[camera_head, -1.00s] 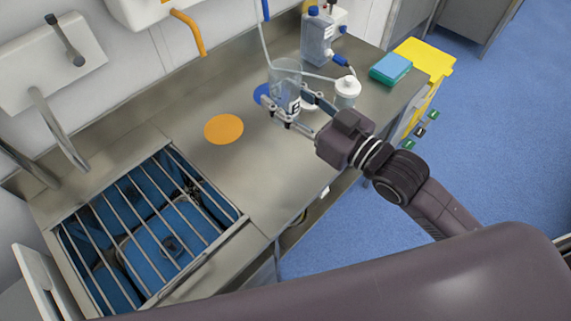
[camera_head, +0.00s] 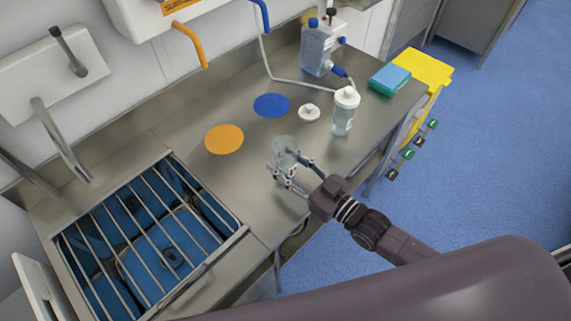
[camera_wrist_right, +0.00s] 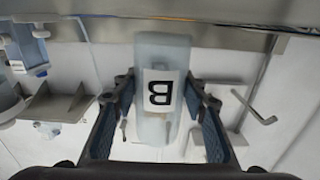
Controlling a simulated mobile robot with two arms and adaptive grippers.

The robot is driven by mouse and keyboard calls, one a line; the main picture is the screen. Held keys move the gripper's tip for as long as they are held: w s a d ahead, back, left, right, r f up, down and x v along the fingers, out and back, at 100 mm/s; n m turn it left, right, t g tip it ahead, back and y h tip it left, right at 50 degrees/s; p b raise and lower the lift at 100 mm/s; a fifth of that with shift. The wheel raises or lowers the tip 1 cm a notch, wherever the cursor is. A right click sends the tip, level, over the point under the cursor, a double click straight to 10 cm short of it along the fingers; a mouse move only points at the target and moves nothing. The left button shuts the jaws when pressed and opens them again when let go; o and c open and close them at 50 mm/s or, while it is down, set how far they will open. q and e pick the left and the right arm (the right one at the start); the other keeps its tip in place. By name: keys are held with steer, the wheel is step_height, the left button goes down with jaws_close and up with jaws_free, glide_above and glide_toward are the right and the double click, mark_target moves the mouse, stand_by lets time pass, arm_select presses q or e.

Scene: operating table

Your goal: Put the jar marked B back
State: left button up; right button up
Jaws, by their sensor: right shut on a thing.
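A clear jar (camera_head: 286,150) without a lid is held over the front part of the steel counter. Its label with the letter B (camera_wrist_right: 160,91) faces the right wrist camera and appears upside down there. My right gripper (camera_head: 289,168) is shut on the jar, one finger on each side. I cannot tell whether the jar's base touches the counter. A white lid (camera_head: 308,112) lies on the counter. A blue disc (camera_head: 271,105) and an orange disc (camera_head: 224,139) lie bare on the counter. My left gripper is not in view.
A second jar with a white lid (camera_head: 344,112) stands right of the loose lid. A bluish container with tubing (camera_head: 319,48) is at the back, blue-green packs (camera_head: 391,79) at the right end. A barred sink (camera_head: 150,245) is at left.

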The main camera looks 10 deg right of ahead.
steer(key=shift+f, duration=0.75)
steer(key=shift+f, duration=0.2)
steer(key=o, duration=1.2)
steer(key=shift+c, duration=0.2)
